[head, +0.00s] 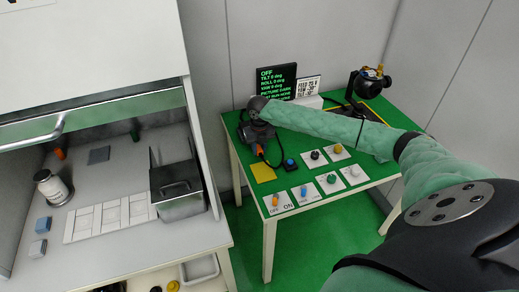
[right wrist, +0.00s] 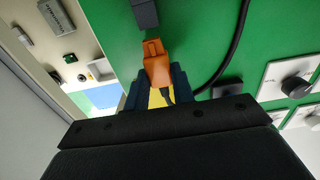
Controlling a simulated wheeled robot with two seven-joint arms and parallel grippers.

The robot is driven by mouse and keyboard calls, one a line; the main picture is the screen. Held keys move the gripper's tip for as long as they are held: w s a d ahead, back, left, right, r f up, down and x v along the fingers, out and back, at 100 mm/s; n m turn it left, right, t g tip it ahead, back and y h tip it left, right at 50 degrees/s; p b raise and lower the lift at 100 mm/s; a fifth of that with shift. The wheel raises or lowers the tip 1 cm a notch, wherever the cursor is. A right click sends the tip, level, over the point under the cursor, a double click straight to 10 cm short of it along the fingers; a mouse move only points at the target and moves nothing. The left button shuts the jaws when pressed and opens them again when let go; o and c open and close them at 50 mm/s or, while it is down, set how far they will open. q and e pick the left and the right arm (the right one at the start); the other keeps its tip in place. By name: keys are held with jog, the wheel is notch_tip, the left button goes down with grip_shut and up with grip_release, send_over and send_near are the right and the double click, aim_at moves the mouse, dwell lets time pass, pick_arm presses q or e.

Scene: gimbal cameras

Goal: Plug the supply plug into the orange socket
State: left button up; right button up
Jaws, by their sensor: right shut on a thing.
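My right gripper (head: 256,132) is over the left end of the green table, its arm reaching in from the right. In the right wrist view its dark blue fingers (right wrist: 158,84) are shut on an orange connector (right wrist: 157,60). A short dark lead leaves the connector's near end. The orange connector also shows in the head view (head: 259,149). A dark grey block (right wrist: 145,13) lies just past the connector's far end; I cannot tell whether they touch. I cannot tell whether the orange piece is the plug or the socket. My left gripper is not in view.
A black cable (right wrist: 233,58) curves over the green table (head: 327,213) beside the gripper. A yellow patch (head: 263,172), a blue button (head: 290,164) and several knob panels (head: 308,193) are near. A display (head: 276,82) and a gimbal camera (head: 372,82) stand behind. A cabinet (head: 120,257) is at left.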

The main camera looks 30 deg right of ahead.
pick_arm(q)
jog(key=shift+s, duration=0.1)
pick_arm(e)
jog(key=shift+w, duration=0.2)
jog(key=shift+w+d, duration=0.25)
jog(key=shift+w, duration=0.7)
jog(key=shift+w+d, duration=0.15)
jog(key=shift+w, duration=0.4)
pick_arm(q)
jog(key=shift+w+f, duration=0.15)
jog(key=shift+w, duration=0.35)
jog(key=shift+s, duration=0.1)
